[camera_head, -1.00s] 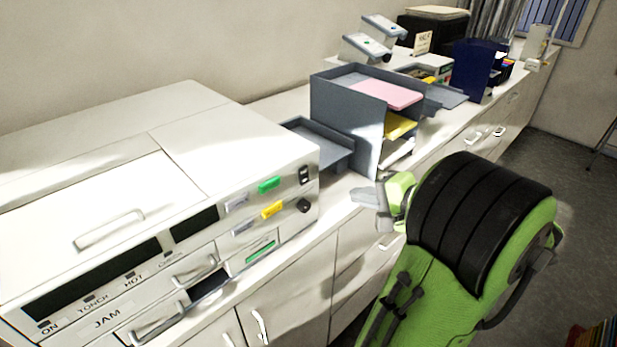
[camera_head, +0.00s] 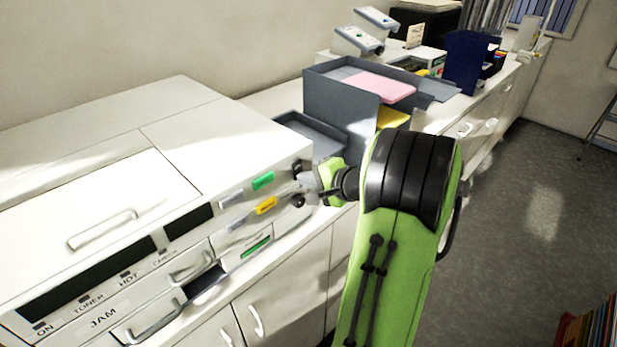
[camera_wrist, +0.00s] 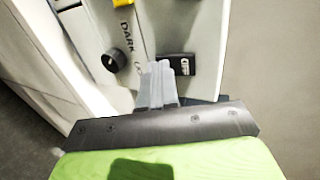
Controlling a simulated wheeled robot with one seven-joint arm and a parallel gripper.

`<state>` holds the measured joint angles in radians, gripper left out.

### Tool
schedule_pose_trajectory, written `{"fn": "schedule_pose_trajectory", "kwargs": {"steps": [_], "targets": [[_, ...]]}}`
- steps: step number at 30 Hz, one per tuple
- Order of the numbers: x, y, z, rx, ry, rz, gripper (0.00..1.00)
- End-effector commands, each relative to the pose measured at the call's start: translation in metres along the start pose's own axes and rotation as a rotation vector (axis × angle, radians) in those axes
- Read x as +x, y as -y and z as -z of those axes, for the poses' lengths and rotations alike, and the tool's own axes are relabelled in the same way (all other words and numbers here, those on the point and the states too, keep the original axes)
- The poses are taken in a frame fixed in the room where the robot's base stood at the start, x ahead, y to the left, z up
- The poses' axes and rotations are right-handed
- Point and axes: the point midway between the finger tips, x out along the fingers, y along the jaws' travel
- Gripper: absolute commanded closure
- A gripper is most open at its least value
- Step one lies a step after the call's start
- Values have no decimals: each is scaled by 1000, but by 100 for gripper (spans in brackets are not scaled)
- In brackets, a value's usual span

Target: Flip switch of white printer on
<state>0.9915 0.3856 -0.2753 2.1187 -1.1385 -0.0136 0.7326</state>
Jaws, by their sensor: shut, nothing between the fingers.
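The white printer (camera_head: 190,150) fills the left of the head view, its control face towards the lower right. Its black rocker switch (camera_wrist: 176,66) shows in the wrist view, just beyond my fingertips. The switch is mostly hidden behind my gripper in the head view. My gripper (camera_wrist: 161,68) is shut and empty, with its fingertips at the near edge of the switch; I cannot tell whether they touch it. In the head view my gripper (camera_head: 303,183) is at the right end of the printer's face.
A black knob (camera_wrist: 114,59) sits left of the switch in the wrist view. Green (camera_head: 263,181) and yellow (camera_head: 266,205) buttons are on the printer's face. A grey paper tray stack (camera_head: 340,105) stands behind my gripper.

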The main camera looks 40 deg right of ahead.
Motion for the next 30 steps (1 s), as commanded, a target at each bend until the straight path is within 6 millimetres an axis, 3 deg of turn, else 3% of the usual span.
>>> {"fn": "schedule_pose_trajectory", "kwargs": {"steps": [17, 30], "targets": [[6, 2, 1, -1, -1, 10, 100], [-2, 17, 1, -1, 0, 10, 100]]}}
